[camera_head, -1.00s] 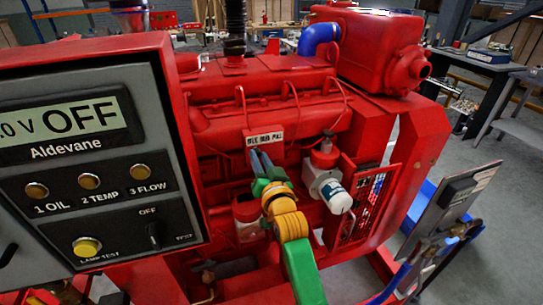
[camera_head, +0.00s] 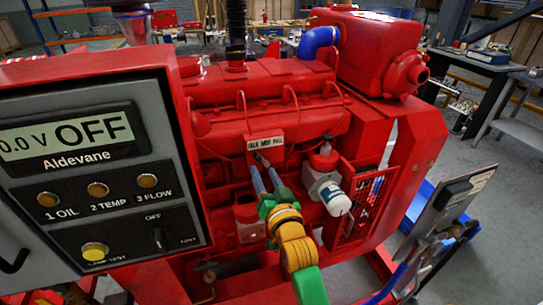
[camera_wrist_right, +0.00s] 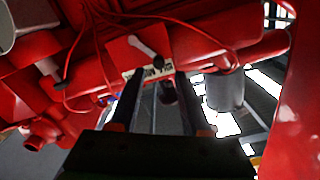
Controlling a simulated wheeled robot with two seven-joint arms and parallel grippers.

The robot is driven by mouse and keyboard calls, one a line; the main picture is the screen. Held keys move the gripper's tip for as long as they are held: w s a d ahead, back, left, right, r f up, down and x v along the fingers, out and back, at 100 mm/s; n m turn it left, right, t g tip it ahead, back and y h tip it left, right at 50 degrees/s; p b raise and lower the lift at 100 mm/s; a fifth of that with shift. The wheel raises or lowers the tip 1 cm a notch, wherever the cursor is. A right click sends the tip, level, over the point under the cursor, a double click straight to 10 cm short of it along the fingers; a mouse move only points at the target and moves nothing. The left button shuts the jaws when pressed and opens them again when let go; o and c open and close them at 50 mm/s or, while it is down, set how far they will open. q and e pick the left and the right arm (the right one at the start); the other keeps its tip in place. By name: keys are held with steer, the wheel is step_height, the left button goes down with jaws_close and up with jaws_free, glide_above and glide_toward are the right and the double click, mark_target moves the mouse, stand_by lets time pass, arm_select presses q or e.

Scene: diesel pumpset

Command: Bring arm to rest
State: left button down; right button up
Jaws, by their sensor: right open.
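My right gripper (camera_head: 265,172) reaches up from the bottom of the head view on its green and yellow arm. Its two blue-grey fingers are apart, with nothing between them, just below a small white label (camera_head: 265,143) on the red engine (camera_head: 270,95). In the right wrist view the open fingers (camera_wrist_right: 157,85) point at a red plate (camera_wrist_right: 122,52) with a pale lever (camera_wrist_right: 146,47) and the same label. The fingertips look close to the label's lower edge; I cannot tell whether they touch anything. My left gripper is not in view.
A grey control panel (camera_head: 150,225) reading OFF stands close at the left. A white filter (camera_head: 333,196) and a red mesh guard (camera_head: 362,212) sit right of my gripper. A grey upright plate (camera_head: 455,210) stands at the lower right.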

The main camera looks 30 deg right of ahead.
steer(key=shift+s+a, duration=0.1)
steer(key=shift+s, duration=0.5)
steer(key=s+a+f+n+g+y, duration=0.1)
steer(key=s+a+f+n+g, duration=0.2)
steer(key=f, duration=0.8)
steer(key=s+a+f+n+g+y, duration=0.1)
steer(key=s+a+f+g+y, duration=0.2)
steer(key=f, duration=0.8)
steer(key=s+a+f+n+g, duration=0.25)
steer(key=s+f, duration=0.25)
steer(key=f, duration=0.6)
steer(key=s+d+f+n+g, duration=0.1)
steer(key=s+f+g, duration=0.3)
steer(key=s, duration=0.9)
steer(key=s+d+f+n+g, duration=0.2)
steer(key=s+f+g, duration=0.2)
steer(key=s+f, duration=0.6)
steer(key=s, duration=0.4)
steer(key=shift+s+d, duration=0.25)
steer(key=shift+s, duration=0.05)
